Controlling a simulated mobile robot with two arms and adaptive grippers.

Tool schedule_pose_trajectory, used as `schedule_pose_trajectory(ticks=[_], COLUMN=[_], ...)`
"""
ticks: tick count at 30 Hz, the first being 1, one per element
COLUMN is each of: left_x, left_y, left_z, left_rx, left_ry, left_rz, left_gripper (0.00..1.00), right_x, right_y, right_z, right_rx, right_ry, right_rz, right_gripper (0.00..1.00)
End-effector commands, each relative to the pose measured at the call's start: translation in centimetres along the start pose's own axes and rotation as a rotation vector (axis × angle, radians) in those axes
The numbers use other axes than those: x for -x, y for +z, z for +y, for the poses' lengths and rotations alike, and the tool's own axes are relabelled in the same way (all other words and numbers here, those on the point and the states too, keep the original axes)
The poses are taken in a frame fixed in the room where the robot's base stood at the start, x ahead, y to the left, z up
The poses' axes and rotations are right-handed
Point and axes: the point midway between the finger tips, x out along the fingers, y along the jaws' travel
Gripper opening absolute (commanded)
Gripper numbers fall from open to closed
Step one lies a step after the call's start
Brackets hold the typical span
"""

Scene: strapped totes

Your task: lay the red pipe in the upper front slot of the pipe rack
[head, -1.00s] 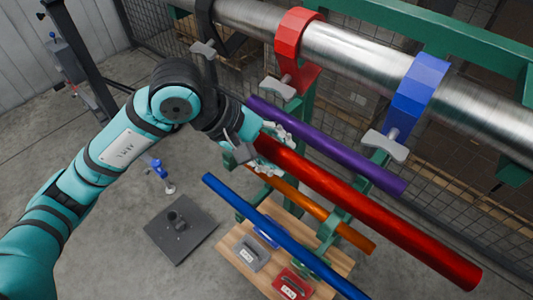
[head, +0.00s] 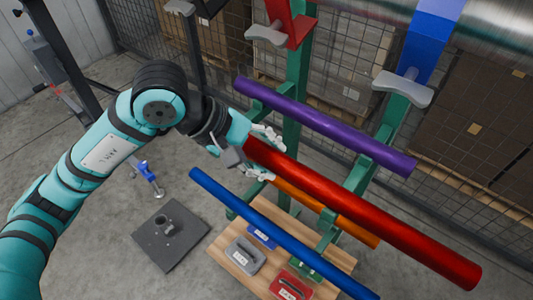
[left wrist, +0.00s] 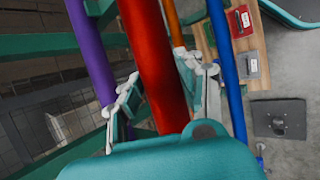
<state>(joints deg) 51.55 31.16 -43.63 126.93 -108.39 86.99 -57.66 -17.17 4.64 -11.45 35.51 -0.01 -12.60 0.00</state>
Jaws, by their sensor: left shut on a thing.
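My left gripper (head: 263,156) is shut around the red pipe (head: 370,214) near its left end. The pipe slants down to the right, its far end free. In the left wrist view the red pipe (left wrist: 152,60) runs between the fingers of the gripper (left wrist: 160,88). The green pipe rack (head: 297,75) stands behind and below the pipe. The red pipe appears between the purple and blue pipes; I cannot tell whether it touches a rack arm (head: 358,176). The upper front slot is not clearly seen. My right gripper is not in view.
A purple pipe (head: 330,128) lies on the rack behind the red one. An orange pipe (head: 357,231) is lower, partly hidden. A blue pipe (head: 265,227) is in front. A wooden board (head: 232,262) below holds labelled blocks. Large clamps (head: 403,88) hang above.

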Motion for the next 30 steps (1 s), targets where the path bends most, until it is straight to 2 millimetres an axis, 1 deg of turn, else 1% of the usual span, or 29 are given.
schedule_pose_trajectory(ticks=[10, 11, 16, 25, 28, 30], left_x=[0.0, 0.0, 0.0, 0.0, 0.8, 1.9], left_y=[0.0, 0.0, 0.0, -0.1, -0.1, -0.2], left_z=[0.1, 0.1, 0.0, -0.1, 0.0, 0.0], left_rx=[-0.001, -0.001, -0.001, 0.0, 0.0, 0.0], left_ry=[0.004, 0.004, 0.003, -0.002, 0.001, 0.002], left_rz=[0.0, 0.0, 0.0, 0.001, 0.003, 0.005], left_gripper=[0.0, 0.41, 0.63, 0.64, 0.64, 0.64], right_x=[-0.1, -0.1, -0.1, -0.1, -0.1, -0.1], right_y=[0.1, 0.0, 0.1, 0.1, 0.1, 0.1], right_z=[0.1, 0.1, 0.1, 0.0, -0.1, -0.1], right_rx=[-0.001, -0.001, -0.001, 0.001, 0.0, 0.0], right_ry=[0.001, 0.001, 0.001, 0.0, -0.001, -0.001], right_rz=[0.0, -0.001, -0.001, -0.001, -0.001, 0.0], right_gripper=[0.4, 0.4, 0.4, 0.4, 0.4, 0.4])
